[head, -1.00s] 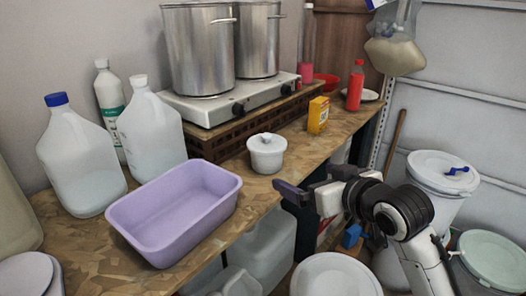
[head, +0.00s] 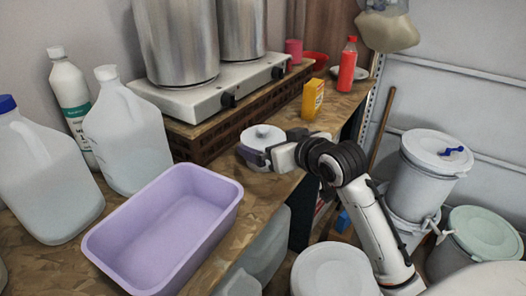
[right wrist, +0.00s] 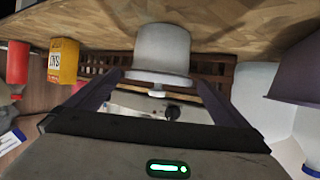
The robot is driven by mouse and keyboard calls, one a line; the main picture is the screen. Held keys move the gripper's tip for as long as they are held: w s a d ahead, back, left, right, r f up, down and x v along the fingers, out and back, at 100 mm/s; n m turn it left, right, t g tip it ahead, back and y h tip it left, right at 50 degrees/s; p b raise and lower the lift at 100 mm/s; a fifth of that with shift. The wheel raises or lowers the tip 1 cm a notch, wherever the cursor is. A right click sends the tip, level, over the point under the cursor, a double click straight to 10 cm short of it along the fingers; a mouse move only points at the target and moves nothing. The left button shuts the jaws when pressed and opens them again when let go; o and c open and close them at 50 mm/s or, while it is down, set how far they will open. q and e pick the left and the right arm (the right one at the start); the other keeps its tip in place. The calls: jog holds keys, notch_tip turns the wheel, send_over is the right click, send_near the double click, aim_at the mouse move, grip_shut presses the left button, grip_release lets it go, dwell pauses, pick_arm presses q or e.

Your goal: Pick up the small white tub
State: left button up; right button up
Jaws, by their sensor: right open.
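The small white tub (head: 263,134) with its knobbed lid stands upright on the wooden bench, right of the lilac basin. My right gripper (head: 266,150) is open at the tub's near right side, one dark finger passing in front of the tub's body and hiding its lower part. In the right wrist view, the picture is upside down and the tub (right wrist: 162,50) shows ahead, centred between the fingertips of the open gripper (right wrist: 160,82). I cannot tell whether the fingers touch it. My left gripper is not in view.
The lilac basin (head: 165,230) stands left of the tub. A stove (head: 215,90) with two steel pots is behind it. A yellow box (head: 312,98) and a red bottle (head: 347,65) stand farther back. White drums (head: 335,272) stand below the bench edge.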

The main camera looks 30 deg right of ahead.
jog(key=x, duration=0.3)
jog(key=shift+w+d, duration=0.1)
jog(key=shift+w, duration=0.15)
jog(key=c, duration=0.9)
